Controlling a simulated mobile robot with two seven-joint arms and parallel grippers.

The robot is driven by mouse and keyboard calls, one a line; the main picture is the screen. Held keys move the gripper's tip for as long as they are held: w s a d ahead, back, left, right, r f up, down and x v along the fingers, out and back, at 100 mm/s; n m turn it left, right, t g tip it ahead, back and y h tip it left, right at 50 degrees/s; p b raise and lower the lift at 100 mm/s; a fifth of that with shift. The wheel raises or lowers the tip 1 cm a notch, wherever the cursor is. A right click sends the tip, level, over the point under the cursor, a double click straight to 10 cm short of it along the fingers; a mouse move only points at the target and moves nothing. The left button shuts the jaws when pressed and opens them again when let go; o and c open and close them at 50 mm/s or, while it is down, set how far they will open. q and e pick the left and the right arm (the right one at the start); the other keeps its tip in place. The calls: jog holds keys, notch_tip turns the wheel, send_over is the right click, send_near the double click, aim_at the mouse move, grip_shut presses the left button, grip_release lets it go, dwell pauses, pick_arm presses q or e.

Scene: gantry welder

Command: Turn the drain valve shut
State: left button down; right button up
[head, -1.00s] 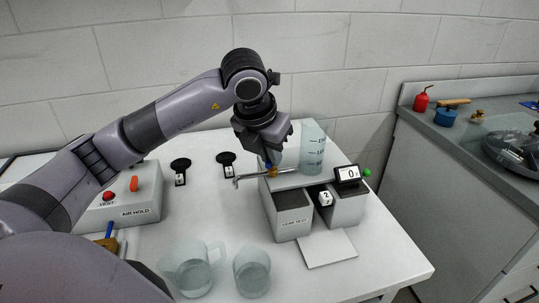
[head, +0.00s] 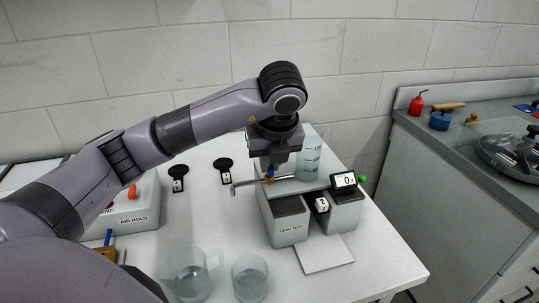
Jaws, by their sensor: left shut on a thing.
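The drain valve (head: 269,180) is a small brass body with a blue handle, on the metal pipe (head: 244,185) above the grey leak test box (head: 288,220). My left gripper (head: 271,166) points down right over the valve, its fingers shut on the blue handle. The fingers partly hide the handle, so its exact angle is hard to tell. A clear graduated cylinder (head: 309,160) stands just right of the gripper. My right gripper is not in view.
Two clear beakers, a jug (head: 190,275) and a cup (head: 250,276), stand at the table's front. An air hold box (head: 135,212) and another blue-handled brass valve (head: 107,246) are at left. A small display (head: 344,180) reads 0. Two black-topped gauges stand behind.

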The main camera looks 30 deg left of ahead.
pick_arm(q)
jog(key=shift+n, duration=0.3)
jog(key=c, duration=1.2)
grip_release()
jog(key=shift+o, duration=0.2)
jog(key=p+v, duration=0.2)
jog(key=v, duration=0.5)
jog(key=shift+d, duration=0.1)
